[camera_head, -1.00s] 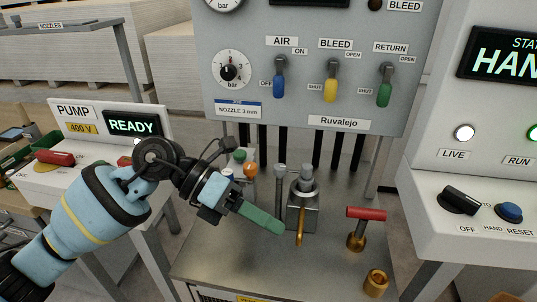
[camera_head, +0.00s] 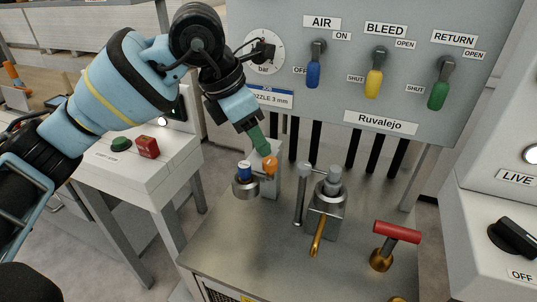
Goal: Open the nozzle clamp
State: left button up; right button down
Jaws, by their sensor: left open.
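My left gripper (camera_head: 261,146) has green fingers, seen nearly edge-on, and is open. Its fingertips are just above the orange ball knob (camera_head: 270,164), and I cannot tell whether they touch it. The knob is beside a grey upright block (camera_head: 268,185) and a metal ring holder (camera_head: 245,188) with a blue-topped piece (camera_head: 245,169) in it. To the right stands a metal block (camera_head: 322,222) with a brass lever (camera_head: 318,237) pointing down and a cylinder on top. No label marks which of these is the nozzle clamp. My right gripper is out of view.
A grey ball-topped rod (camera_head: 301,196) stands between the knob and the metal block. A red-handled brass valve (camera_head: 396,232) is at the right. The grey panel (camera_head: 350,90) with blue, yellow and green levers rises behind. The bench top (camera_head: 245,240) is clear in front.

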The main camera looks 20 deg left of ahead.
aim_at(270, 160)
pick_arm(q)
jog(key=x, duration=0.6)
jog(key=shift+w+d+f, duration=0.1)
jog(key=shift+d+f, duration=0.1)
jog(key=shift+c, duration=0.2)
jog(key=c, duration=0.9)
